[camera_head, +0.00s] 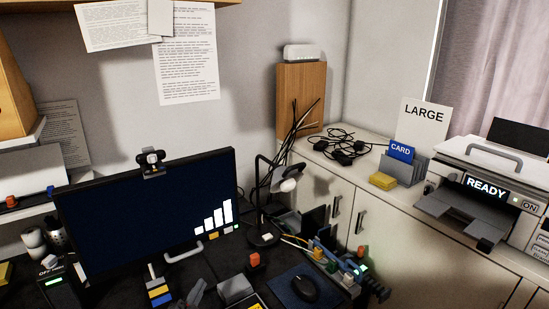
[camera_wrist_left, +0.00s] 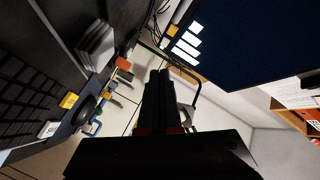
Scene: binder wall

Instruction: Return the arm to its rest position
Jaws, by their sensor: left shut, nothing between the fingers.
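My left gripper (camera_wrist_left: 163,76) shows in the wrist view as two dark fingers close together, with nothing between them. The dark wrist body fills the bottom middle of that view. In the head view, a small dark grey part at the lower edge, in front of the monitor (camera_head: 140,215), appears to be my left gripper (camera_head: 196,293); most of the arm is out of the picture. The gripper is over the desk, apart from the monitor as far as I can tell. My right gripper is in neither view.
A desk lamp (camera_head: 262,238), a red-orange block (camera_head: 254,260), a grey box (camera_head: 235,289) and a mouse (camera_head: 304,288) crowd the desk. The keyboard (camera_wrist_left: 30,95) shows in the wrist view. A printer (camera_head: 490,190) and cables (camera_head: 345,146) are on the cabinet at right. Free room lies above the desk.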

